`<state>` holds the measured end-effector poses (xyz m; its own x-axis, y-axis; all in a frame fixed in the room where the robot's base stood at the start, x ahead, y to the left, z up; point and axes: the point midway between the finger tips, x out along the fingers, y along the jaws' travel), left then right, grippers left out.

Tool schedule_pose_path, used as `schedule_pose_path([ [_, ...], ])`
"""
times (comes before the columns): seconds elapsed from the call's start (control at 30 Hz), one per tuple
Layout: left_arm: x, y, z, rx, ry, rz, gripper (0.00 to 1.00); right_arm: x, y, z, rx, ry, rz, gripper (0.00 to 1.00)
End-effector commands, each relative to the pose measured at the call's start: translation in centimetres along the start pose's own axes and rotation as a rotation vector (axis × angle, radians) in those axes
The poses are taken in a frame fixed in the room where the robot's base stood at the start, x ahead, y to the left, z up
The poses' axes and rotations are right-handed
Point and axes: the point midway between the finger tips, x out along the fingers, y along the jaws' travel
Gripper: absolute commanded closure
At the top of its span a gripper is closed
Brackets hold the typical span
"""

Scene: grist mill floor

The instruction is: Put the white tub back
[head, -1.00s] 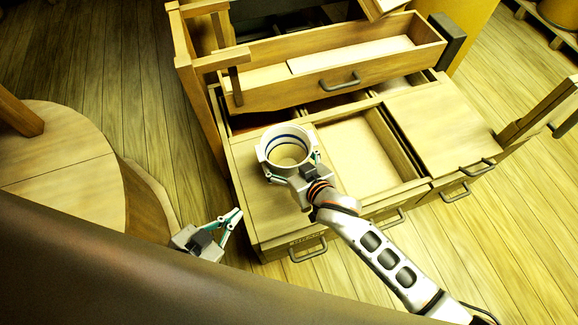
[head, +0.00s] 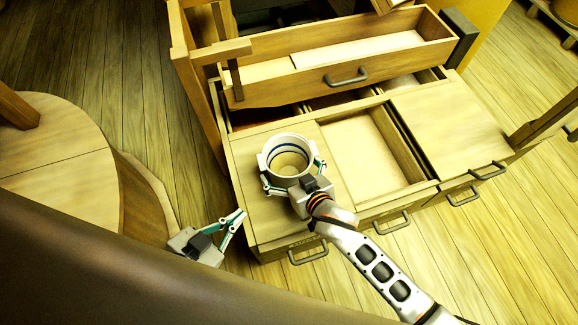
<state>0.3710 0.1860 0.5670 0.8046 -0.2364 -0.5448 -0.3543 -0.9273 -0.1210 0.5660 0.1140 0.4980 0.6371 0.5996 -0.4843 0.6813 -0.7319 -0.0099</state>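The white tub (head: 267,152) is round and open-topped, with dark blue bands showing inside. It is upright over the left part of the low cabinet's top (head: 255,205); I cannot tell whether it touches the wood. My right gripper (head: 294,174) comes from the lower right, with its fingers on either side of the tub's near half. It appears shut on the tub; the finger contact is partly hidden.
An open upper drawer (head: 300,87) with a handle overhangs the cabinet's back. An open compartment (head: 357,150) lies right of the tub, beside a closed panel (head: 445,120). A round wooden platform (head: 60,160) stands at left. Handles project along the cabinet's front.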

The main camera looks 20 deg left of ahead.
Motion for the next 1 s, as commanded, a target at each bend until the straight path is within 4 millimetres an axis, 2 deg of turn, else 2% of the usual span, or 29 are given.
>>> schedule_pose_path([
  [0.23,-0.1,0.1,0.5,-0.001,-0.009,0.000,1.00,0.0,0.0,0.0,-0.001,0.000,0.000,0.03],
  [0.37,-0.2,-0.1,0.1,0.002,-0.004,-0.003,1.00,-0.5,0.1,-0.5,-0.004,0.001,0.001,0.03],
  [0.53,-0.5,-1.1,-0.8,0.021,0.003,-0.021,1.00,-3.3,0.3,-0.9,-0.006,0.005,0.004,0.03],
  [0.8,-0.9,-1.6,0.1,0.033,-0.023,-0.030,1.00,-8.9,0.2,-0.9,-0.005,0.005,0.003,0.03],
  [1.0,-1.2,-1.4,0.8,0.028,-0.037,-0.031,1.00,-11.4,0.1,-0.6,-0.003,0.002,0.001,0.03],
])
